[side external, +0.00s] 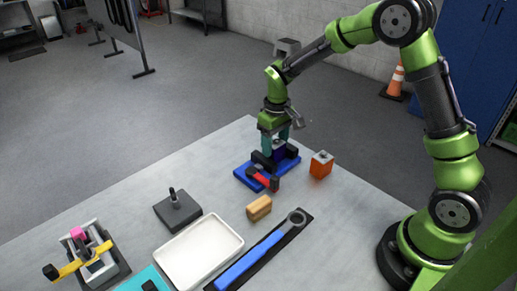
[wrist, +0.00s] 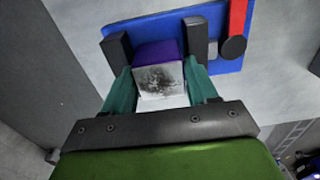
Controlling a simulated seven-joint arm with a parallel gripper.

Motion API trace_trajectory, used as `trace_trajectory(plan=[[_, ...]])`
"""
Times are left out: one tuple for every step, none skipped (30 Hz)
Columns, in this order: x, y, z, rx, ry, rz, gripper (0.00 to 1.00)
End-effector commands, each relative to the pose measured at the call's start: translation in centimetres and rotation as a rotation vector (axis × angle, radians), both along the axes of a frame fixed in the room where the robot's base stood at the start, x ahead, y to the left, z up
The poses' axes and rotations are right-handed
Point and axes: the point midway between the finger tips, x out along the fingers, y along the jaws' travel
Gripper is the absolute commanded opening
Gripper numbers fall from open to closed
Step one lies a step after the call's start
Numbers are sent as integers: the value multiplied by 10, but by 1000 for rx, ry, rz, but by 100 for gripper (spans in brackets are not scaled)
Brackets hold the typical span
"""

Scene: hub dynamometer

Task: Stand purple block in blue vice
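The blue vice (side external: 244,178) lies near the table's far edge, with dark jaws and a red handle (side external: 261,178). It also shows at the top of the wrist view (wrist: 226,66), with a dark jaw on each side of the purple block (wrist: 158,52). The block's near face is pale with a dark speckled patch. In the side view the block (side external: 279,154) is partly hidden by the teal fingers and jaws. My gripper (wrist: 160,84) has its fingers against both sides of the block. Whether the block rests on the vice base is hidden.
An orange block (side external: 321,165) stands right of the vice. A tan block (side external: 259,208), a blue wrench (side external: 250,262), a white tray (side external: 199,252) and a dark base with a peg (side external: 178,212) lie nearer. A yellow-handled fixture (side external: 90,257) stands at left.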

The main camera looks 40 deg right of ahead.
Motion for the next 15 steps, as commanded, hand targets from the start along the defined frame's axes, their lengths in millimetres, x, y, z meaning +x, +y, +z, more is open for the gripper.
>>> trace_trajectory(plan=[[-2,0,-12,0,9,8,72],[-2,0,-12,0,9,9,76],[-2,1,-12,0,10,9,82],[-2,1,-12,0,10,9,83],[-2,1,-11,0,10,10,83],[-2,1,-9,0,9,10,83],[-2,1,-7,0,9,11,83],[-2,1,-4,-1,8,12,83],[-2,0,1,-2,8,13,83],[-1,-1,5,-3,8,13,83],[-1,-1,11,-4,6,12,83],[-1,-1,20,-3,6,11,83],[0,-1,27,-3,4,11,83],[0,-1,34,-3,2,11,83],[0,-1,44,-4,2,11,83]])
